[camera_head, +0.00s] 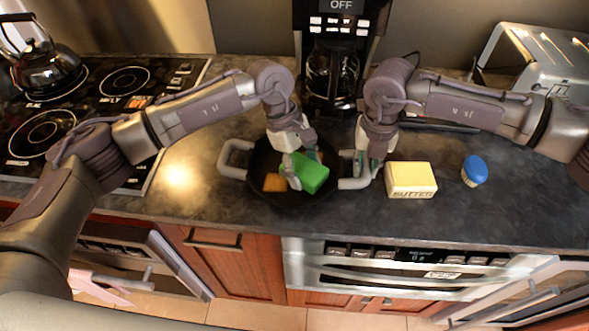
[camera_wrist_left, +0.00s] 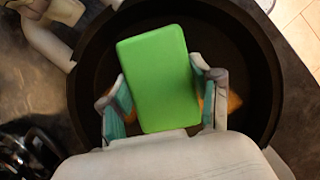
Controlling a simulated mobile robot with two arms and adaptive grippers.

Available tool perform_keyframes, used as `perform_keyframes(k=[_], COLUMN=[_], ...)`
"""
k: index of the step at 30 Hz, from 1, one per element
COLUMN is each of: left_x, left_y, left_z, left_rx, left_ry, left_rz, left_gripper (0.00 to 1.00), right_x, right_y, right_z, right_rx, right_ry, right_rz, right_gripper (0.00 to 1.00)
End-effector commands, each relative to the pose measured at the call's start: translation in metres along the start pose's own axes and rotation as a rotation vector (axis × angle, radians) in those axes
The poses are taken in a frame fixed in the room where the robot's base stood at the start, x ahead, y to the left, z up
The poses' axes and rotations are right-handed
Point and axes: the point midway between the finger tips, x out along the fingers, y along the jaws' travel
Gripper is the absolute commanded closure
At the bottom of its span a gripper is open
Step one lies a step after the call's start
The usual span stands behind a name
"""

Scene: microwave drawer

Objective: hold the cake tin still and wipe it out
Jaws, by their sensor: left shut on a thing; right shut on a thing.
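The cake tin (camera_head: 300,200) is a dark round pan with two grey loop handles, standing on the counter at the centre of the head view. It also fills much of the left wrist view (camera_wrist_left: 248,50). My left gripper (camera_head: 291,170) is shut on a green sponge (camera_head: 311,174), held inside the tin. The sponge also shows between the fingers in the left wrist view (camera_wrist_left: 160,75). I cannot tell whether it touches the tin's floor. An orange patch (camera_head: 274,182) shows on the tin's floor, partly hidden. My right gripper (camera_head: 366,167) is shut on the tin's right handle (camera_head: 352,183).
A butter box (camera_head: 411,180) stands right of the tin, with a blue-topped item (camera_head: 474,170) beyond it. A coffee maker (camera_head: 333,75) is behind, a toaster (camera_head: 540,55) at the back right. A stove with a kettle (camera_head: 45,65) is left. The front counter edge is clear.

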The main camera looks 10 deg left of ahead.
Motion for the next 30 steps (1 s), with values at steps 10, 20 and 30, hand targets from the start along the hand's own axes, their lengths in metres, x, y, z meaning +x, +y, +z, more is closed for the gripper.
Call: perform_keyframes(k=[10, 20, 30], left_x=[-0.010, -0.018, -0.031], left_y=[0.000, 0.001, 0.002], left_z=[0.004, -0.016, -0.016], left_rx=[0.001, -0.003, 0.002], left_ry=[0.000, 0.001, 0.000], left_rz=[0.001, 0.002, 0.002], left_gripper=[1.00, 1.00, 1.00], right_x=[0.000, 0.000, 0.000], right_y=[-0.001, -0.001, -0.001], right_z=[0.000, 0.000, 0.000], right_rx=[0.001, 0.001, 0.001], right_ry=[0.000, 0.001, 0.001], right_rz=[-0.002, -0.003, -0.002], right_gripper=[1.00, 1.00, 1.00])
